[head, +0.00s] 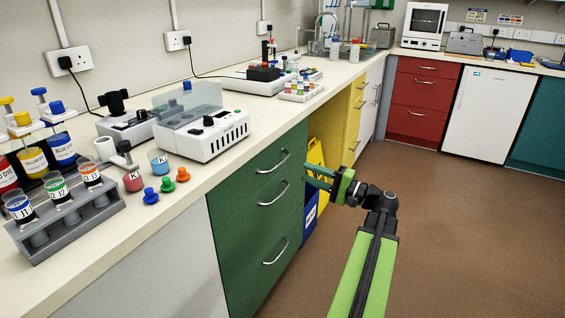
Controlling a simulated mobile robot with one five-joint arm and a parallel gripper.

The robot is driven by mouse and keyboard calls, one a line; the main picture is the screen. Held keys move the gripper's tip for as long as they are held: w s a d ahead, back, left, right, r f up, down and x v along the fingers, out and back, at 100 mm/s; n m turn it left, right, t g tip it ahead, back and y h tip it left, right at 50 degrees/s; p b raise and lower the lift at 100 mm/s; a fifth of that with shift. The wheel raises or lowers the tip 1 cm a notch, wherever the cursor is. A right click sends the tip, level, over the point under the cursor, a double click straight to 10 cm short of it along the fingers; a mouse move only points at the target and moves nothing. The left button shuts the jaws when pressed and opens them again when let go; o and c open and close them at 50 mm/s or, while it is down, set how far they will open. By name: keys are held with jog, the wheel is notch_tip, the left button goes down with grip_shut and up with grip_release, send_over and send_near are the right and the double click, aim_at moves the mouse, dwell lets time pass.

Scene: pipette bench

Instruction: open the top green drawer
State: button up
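The green drawer unit (231,233) stands under the bench in the head view, with three drawers stacked. The top green drawer (248,167) looks shut, flush with the fronts below it, and has a curved silver handle (273,163). My gripper (309,176) is to the right of this handle and slightly lower in the picture, apart from it. Its green fingers point left towards the drawer fronts. I see nothing held, but the gap between the fingers is too small and dark to judge.
Two more silver handles sit below, on the middle (272,192) and bottom (275,251) drawers. A yellow thing (316,153) and a blue bin (310,213) stand in the recess behind my gripper. The brown floor (455,220) to the right is clear.

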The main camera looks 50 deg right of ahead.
aim_at(283, 161)
jog(key=p+x, duration=0.1)
jog(key=x, duration=0.9)
jog(key=shift+w, duration=0.25)
grip_shut()
dwell(0.9)
